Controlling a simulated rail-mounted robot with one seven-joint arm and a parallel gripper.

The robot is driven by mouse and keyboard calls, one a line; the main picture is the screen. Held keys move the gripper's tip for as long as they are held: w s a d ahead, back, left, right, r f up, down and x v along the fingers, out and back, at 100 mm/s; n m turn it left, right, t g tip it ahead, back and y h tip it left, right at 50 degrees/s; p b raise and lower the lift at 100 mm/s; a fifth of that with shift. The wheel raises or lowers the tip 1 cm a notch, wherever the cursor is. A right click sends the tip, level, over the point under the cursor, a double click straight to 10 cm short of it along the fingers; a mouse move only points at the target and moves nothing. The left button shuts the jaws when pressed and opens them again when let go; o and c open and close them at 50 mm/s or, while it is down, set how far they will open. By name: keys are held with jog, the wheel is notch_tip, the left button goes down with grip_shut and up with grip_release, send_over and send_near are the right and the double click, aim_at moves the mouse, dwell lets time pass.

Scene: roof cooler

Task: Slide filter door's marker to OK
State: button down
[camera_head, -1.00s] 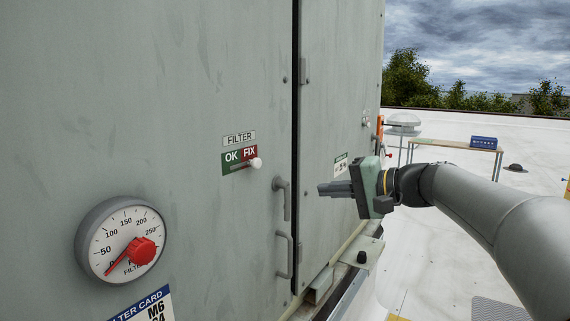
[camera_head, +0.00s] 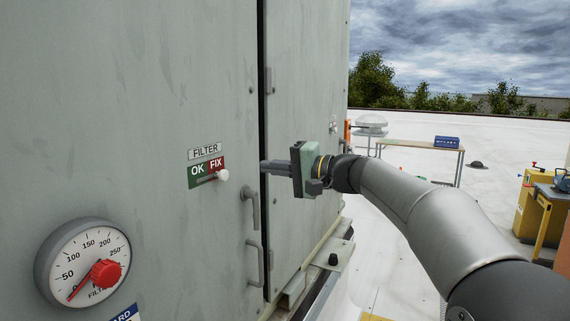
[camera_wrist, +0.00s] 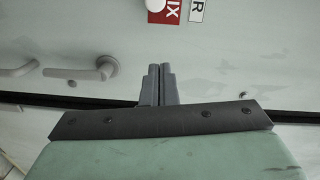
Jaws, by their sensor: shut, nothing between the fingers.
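The filter door (camera_head: 130,110) is a grey-green panel. Its OK/FIX marker plate (camera_head: 197,170) has a green OK half on the left and a red FIX half on the right, under a FILTER label (camera_head: 205,151). The white marker knob (camera_head: 222,175) sits at the FIX end. My gripper (camera_head: 264,166) is shut and empty, to the right of the knob and apart from it, with its fingers pointing left at the door. In the wrist view, the shut fingers (camera_wrist: 160,70) point up toward the knob (camera_wrist: 156,5) and the red FIX half (camera_wrist: 172,12), both cut by the top edge.
A lever handle (camera_head: 252,204) and a pull handle (camera_head: 254,262) stick out below and right of the marker. A round gauge (camera_head: 82,262) with a red pointer is at lower left. A table with a blue box (camera_head: 446,142) stands far right on the white roof.

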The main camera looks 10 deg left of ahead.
aim_at(221, 175)
jog(key=a, duration=0.2)
jog(key=s+a+p, duration=0.1)
jog(key=a, duration=0.2)
jog(key=shift+s+a+f, duration=0.2)
jog(key=shift+s+a, duration=0.15)
jog(key=shift+s+a+f+p, duration=0.2)
jog(key=shift+s+p, duration=0.05)
jog(key=shift+p, duration=0.05)
jog(key=s+b, duration=0.1)
jog(key=b, duration=0.1)
jog(key=s+a+b, duration=0.1)
jog(key=s, duration=0.1)
jog(key=s+b, duration=0.2)
jog(key=shift+a+f+b, duration=0.25)
jog(key=shift+a+b, duration=0.05)
jog(key=shift+b, duration=0.05)
jog(key=shift+s+a+r, duration=0.1)
jog(key=shift+s+r, duration=0.05)
jog(key=shift+r, duration=0.05)
